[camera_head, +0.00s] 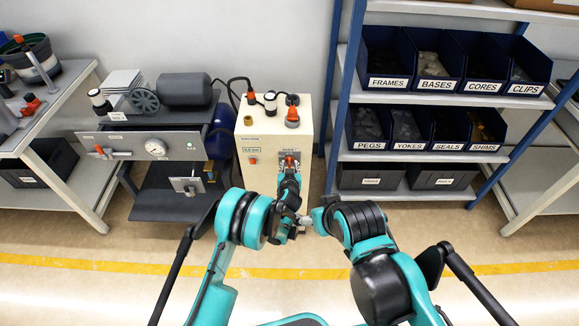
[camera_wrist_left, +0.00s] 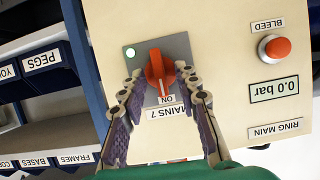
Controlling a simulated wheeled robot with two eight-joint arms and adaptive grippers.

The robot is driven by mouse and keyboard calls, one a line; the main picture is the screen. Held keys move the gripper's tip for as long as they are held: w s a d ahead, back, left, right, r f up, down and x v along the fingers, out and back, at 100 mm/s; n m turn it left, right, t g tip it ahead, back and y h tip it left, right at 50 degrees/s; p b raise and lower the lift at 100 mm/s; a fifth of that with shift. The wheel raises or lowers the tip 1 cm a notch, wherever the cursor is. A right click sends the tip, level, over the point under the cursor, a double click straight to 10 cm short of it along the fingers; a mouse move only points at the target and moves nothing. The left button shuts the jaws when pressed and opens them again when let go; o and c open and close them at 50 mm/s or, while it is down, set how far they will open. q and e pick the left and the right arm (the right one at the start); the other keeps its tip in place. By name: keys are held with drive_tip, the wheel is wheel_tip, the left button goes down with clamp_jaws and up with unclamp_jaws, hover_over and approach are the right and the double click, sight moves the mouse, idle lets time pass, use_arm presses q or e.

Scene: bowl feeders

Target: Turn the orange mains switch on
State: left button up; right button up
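The orange mains switch (camera_wrist_left: 160,72) is a rotary knob on a grey plate on the cream cabinet's front. In the left wrist view, a plate below it reads MAINS 7, upside down, with a small ON label by the knob's end. My left gripper (camera_wrist_left: 160,74) is open, with one finger on each side of the knob. A gap shows on the left; contact on the right is unclear. In the head view my left gripper (camera_head: 289,164) covers part of the switch. My right arm's end (camera_head: 306,222) is small and unclear.
The cream cabinet (camera_head: 258,166) also has a red bleed button (camera_wrist_left: 278,47) and a display (camera_wrist_left: 274,90) reading 0.0 bar. A blue shelf rack (camera_head: 342,90) with labelled bins stands close on the right. A machine with a gauge (camera_head: 156,147) stands left.

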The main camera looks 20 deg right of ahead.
use_arm(q)
drive_tip(key=v, duration=0.7)
drive_tip(key=shift+s, duration=0.25)
drive_tip(key=shift+a+r, duration=0.1)
drive_tip(key=shift+r, duration=0.05)
